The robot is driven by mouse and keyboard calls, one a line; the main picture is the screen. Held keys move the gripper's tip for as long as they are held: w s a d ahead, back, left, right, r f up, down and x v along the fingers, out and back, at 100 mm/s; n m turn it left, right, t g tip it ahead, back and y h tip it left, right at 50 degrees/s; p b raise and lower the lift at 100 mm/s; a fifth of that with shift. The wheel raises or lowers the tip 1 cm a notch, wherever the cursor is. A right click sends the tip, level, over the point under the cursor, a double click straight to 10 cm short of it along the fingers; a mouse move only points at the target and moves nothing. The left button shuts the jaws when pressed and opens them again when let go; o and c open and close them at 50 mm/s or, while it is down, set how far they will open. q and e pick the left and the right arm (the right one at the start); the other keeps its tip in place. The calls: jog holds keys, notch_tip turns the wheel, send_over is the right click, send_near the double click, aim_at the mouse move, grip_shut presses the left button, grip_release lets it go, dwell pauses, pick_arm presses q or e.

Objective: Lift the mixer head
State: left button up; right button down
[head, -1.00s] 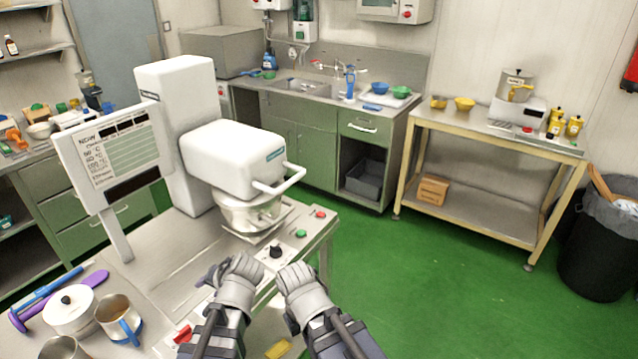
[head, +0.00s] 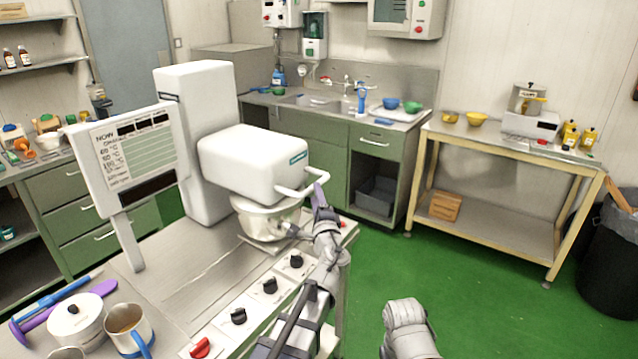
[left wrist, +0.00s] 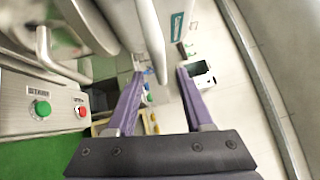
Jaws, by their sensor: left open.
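The white mixer head (head: 255,160) sits low over the steel bowl (head: 266,216), with its white bar handle (head: 318,176) at the front. My left gripper (head: 304,209) is open beside the bowl and just below the handle. One purple finger stands up close to the handle. In the left wrist view the purple fingers (left wrist: 160,85) are apart, and a white bar, seemingly the handle (left wrist: 152,40), shows between them. I cannot tell whether they touch it. My right gripper is not in view; only part of my right arm shows at the bottom.
The front panel has several black knobs (head: 270,287) and a red knob (head: 201,347). A green button (left wrist: 40,109) and a red button (left wrist: 81,112) are near the left gripper. The display panel (head: 137,155) stands left. A lidded pot (head: 75,322) and a jug (head: 128,328) are front left.

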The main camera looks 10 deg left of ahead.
pick_arm(q)
jog(key=f+x, duration=0.1)
jog(key=x, duration=0.6)
jog(key=shift+w+a+r+p, duration=0.25)
jog(key=shift+a+r+p, duration=0.05)
jog(key=shift+r+p, duration=0.15)
jog(key=shift+c, duration=0.2)
grip_shut()
dwell(0.8)
